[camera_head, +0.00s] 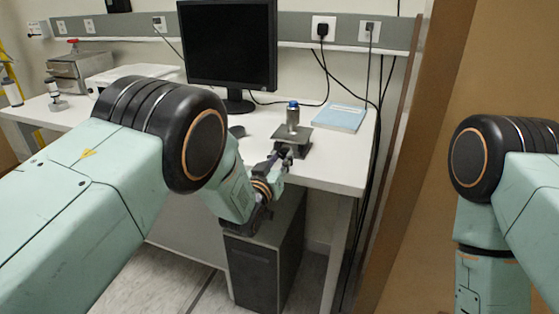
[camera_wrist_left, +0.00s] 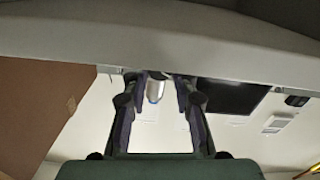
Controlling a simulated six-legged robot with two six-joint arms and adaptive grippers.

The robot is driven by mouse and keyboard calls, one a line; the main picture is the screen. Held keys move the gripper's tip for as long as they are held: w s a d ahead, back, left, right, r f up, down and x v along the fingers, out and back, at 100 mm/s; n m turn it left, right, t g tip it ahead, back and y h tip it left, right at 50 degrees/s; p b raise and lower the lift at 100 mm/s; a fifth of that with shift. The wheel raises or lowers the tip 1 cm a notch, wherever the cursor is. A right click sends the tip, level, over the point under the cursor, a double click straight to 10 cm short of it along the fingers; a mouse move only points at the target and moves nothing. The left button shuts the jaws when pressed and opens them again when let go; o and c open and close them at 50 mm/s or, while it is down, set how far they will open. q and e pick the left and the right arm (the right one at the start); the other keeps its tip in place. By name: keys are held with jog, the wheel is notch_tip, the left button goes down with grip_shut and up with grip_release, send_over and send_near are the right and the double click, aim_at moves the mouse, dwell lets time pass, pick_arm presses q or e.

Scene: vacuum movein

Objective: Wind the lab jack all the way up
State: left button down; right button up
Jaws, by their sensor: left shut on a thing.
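The lab jack (camera_head: 305,139) stands near the front edge of the white desk, its dark square top plate level. A metal cylinder with a blue top (camera_head: 293,118) stands upright on the plate. My left gripper (camera_head: 284,154) is at the jack's front side, shut on what appears to be its knob; the fingers mostly hide the knob. In the left wrist view, the fingertips (camera_wrist_left: 158,76) meet around a small dark part below the desk edge, and the cylinder (camera_wrist_left: 155,91) shows between the fingers. My right arm is at the right; its gripper is out of view.
A monitor (camera_head: 228,45) stands behind and left of the jack, and a blue book (camera_head: 340,117) lies to its right. Black cables hang from wall sockets. A dark computer case (camera_head: 265,265) stands under the desk. A brown panel (camera_head: 398,150) rises at the right.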

pick_arm(q)
jog(key=shift+m+b, duration=0.6)
jog(key=shift+m, duration=0.6)
jog(key=shift+m+b, duration=0.3)
jog(key=shift+m, duration=0.5)
jog(key=c, duration=1.1)
grip_release()
jog(key=shift+o, duration=0.2)
